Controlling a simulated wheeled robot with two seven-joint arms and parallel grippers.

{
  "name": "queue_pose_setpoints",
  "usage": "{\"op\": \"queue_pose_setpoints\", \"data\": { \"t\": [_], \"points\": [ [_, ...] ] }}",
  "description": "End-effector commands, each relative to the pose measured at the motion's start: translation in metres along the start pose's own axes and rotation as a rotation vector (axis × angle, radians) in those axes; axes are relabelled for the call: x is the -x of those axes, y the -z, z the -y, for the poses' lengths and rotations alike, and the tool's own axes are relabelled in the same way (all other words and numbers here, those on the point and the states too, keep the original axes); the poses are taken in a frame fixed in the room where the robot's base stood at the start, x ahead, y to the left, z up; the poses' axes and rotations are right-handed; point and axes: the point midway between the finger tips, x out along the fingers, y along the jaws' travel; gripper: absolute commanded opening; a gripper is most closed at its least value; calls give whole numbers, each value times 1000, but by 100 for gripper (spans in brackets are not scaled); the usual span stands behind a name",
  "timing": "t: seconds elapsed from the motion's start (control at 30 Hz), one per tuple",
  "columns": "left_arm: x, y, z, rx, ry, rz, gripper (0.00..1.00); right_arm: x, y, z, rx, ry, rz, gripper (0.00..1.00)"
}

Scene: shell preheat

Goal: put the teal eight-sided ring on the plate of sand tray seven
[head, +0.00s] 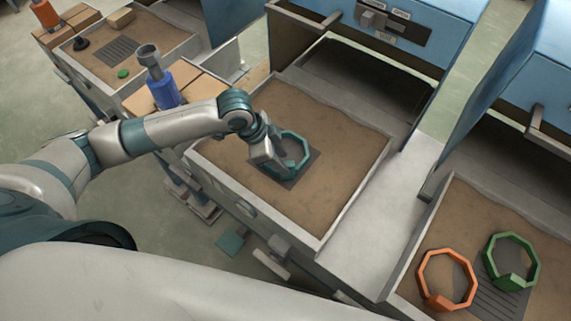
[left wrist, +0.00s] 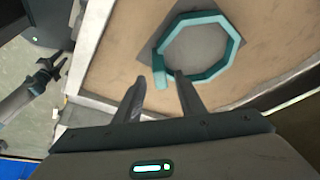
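The teal eight-sided ring (head: 304,148) is over the dark square plate (head: 288,183) in the middle sand tray (head: 342,207). In the left wrist view the ring (left wrist: 236,50) surrounds most of the plate (left wrist: 198,45), lying flat on it or very close above; its thicker block is at the near left side. My left gripper (left wrist: 161,80) is open, with its fingertips apart around the block's near end and no clear grip on it. In the head view my left gripper (head: 270,158) hides part of the ring's left side. My right gripper (left wrist: 53,67) shows small in the left wrist view, fingers apart and empty.
A tray at the right holds an orange ring (head: 447,280) and a green ring (head: 511,262) near a grooved plate. A blue cylinder (head: 163,86) stands on bricks left of the middle tray. Blue furnace fronts (head: 430,30) rise behind the trays.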

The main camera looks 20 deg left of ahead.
Motion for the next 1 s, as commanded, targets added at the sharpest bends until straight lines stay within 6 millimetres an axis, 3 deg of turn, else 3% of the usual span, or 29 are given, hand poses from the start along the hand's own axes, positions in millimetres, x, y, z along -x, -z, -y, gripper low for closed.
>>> {"op": "queue_pose_setpoints", "data": {
  "t": [0.2,0.4,1.0],
  "points": [
    [39,0,1,-2,3,0,36,-6,0,4,-1,4,-1,31],
    [64,0,0,-1,2,0,36,-9,0,4,-1,4,-1,31],
    [71,0,0,0,0,1,36,-9,-1,-1,2,-1,0,31]
  ]
}}
